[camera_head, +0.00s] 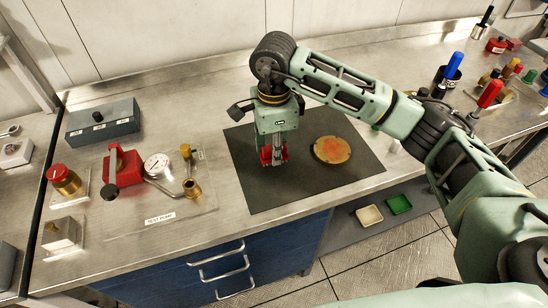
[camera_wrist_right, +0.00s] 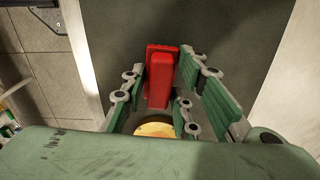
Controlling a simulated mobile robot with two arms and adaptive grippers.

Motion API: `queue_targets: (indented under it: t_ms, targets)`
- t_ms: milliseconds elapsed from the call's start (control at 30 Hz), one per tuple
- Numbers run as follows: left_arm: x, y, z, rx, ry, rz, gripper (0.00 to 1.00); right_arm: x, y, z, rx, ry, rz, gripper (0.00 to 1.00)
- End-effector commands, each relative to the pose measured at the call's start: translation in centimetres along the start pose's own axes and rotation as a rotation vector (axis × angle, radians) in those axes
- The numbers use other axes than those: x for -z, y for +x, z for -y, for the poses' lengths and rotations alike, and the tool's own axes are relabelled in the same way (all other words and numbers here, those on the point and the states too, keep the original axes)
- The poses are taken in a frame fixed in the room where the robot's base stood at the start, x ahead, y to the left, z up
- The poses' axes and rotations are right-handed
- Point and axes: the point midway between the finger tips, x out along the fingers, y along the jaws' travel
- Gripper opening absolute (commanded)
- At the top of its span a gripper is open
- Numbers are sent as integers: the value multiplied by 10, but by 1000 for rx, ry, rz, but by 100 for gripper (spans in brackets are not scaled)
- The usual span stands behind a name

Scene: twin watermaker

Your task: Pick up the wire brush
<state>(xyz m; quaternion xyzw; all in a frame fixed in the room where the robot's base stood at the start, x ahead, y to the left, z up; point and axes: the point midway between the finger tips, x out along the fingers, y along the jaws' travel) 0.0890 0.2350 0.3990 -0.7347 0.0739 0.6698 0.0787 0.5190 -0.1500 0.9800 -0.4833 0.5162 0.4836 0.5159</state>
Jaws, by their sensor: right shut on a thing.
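The wire brush shows as a red block-like handle (camera_wrist_right: 161,78) between the fingers in the right wrist view. Its red part also shows at the fingertips in the head view (camera_head: 266,155); its bristles are hidden or too small to tell. My right gripper (camera_head: 274,158) points down over the dark mat and is shut on the brush. I cannot tell whether the brush touches the mat. My left gripper is not in view.
A rusty orange-and-tan disc (camera_head: 331,150) lies on the dark mat (camera_head: 262,196), right of the gripper. The test pump (camera_head: 122,168) stands at left, near a grey box (camera_head: 102,122). Blue-handled (camera_head: 453,68) and red-handled (camera_head: 488,95) tools stand at right.

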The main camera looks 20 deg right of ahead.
Motion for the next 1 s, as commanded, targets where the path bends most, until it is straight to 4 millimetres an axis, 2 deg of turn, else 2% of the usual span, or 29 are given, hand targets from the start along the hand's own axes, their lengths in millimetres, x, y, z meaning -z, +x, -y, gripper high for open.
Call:
queue_targets:
  t_ms: [33,300,500,700,1000]
  targets:
    - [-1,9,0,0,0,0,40,0,-9,-1,8,-2,1,0]
    - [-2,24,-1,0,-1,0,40,5,-43,-64,6,-4,1,0]
    - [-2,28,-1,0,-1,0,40,8,-66,-99,6,-3,-1,0]
    - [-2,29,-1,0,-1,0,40,9,-75,-114,2,0,0,0]
    - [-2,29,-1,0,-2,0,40,9,-77,-117,0,0,0,0]
